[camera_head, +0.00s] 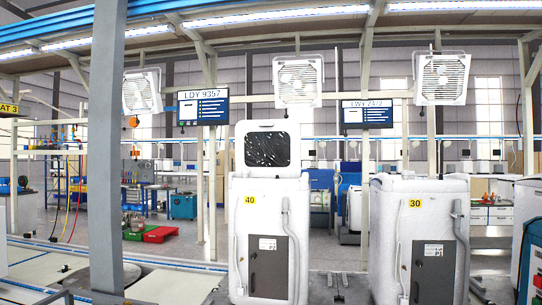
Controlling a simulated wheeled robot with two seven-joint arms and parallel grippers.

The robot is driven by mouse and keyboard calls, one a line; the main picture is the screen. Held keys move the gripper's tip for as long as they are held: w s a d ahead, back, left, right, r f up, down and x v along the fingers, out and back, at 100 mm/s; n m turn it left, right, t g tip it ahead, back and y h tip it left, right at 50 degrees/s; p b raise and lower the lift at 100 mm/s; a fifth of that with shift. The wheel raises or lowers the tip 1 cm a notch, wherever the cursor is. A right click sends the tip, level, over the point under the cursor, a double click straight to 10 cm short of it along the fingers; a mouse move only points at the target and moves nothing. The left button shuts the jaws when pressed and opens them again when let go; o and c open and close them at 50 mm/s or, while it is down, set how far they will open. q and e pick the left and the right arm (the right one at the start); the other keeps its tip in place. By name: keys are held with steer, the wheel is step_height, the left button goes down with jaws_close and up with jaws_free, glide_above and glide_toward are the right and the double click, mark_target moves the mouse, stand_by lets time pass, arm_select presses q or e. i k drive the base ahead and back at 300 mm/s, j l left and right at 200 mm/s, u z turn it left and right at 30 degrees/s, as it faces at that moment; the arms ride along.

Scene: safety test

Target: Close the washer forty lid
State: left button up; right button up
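The washer marked 40 (266,195) is a white, upright machine in the middle of the view, with a yellow number label, a grey front panel and a hose on its right side. Its lid (267,127) is raised, standing upright above the back of the top. The lid has a white frame and a dark, speckled window. Neither of my grippers can be made out in this view.
A second white washer, marked 30 (417,210), stands to the right with its top looking shut. A gap of floor lies between the washers. A thick grey post (105,170) stands at left. Screens (203,107) and fans (298,80) hang above.

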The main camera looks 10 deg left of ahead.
mark_target(268, 148)
steer(key=i+j+z, duration=0.1)
steer(key=i, duration=0.35)
steer(key=i+j+z, duration=0.1)
steer(key=i, duration=0.3)
steer(key=j, duration=0.1)
